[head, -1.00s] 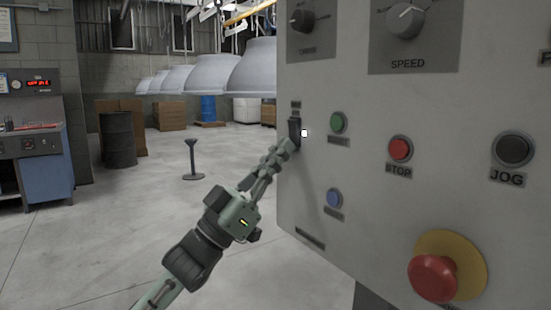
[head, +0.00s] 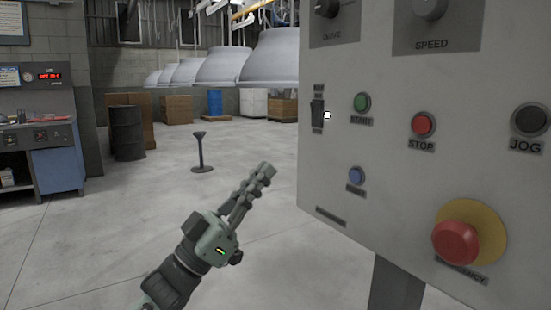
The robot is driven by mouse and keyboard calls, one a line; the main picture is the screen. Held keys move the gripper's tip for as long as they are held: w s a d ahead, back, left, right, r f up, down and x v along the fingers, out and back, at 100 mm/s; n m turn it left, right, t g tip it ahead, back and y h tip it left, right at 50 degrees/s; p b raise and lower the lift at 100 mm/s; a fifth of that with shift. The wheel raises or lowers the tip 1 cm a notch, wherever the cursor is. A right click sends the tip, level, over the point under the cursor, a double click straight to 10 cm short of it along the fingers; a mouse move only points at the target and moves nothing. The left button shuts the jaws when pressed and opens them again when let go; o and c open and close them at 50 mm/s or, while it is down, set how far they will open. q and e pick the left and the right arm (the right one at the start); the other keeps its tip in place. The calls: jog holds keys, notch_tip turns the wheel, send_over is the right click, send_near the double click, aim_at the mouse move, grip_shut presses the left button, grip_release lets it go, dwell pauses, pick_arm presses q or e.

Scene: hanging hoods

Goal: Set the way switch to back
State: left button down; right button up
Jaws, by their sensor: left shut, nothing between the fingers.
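The way switch, a small black rocker (head: 317,112), sits near the left edge of the grey control panel (head: 400,190) in the head view. Small labels above and below it are too small to read, and I cannot tell which way it is set. A small white square shows just right of it. My left gripper (head: 268,170) is shut and empty. It is in the air left of the panel, below and left of the switch, not touching it. My right gripper is not in view.
On the panel are a green start button (head: 362,102), a red stop button (head: 423,124), a black jog button (head: 530,120), a blue button (head: 356,175) and a red emergency knob (head: 456,242). Grey hoods (head: 262,60) hang behind.

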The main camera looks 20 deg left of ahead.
pick_arm(q)
jog(key=shift+v, duration=1.05)
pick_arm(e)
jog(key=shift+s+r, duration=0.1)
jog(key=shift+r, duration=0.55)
pick_arm(q)
jog(key=shift+w+f, duration=0.1)
jog(key=shift+f, duration=0.15)
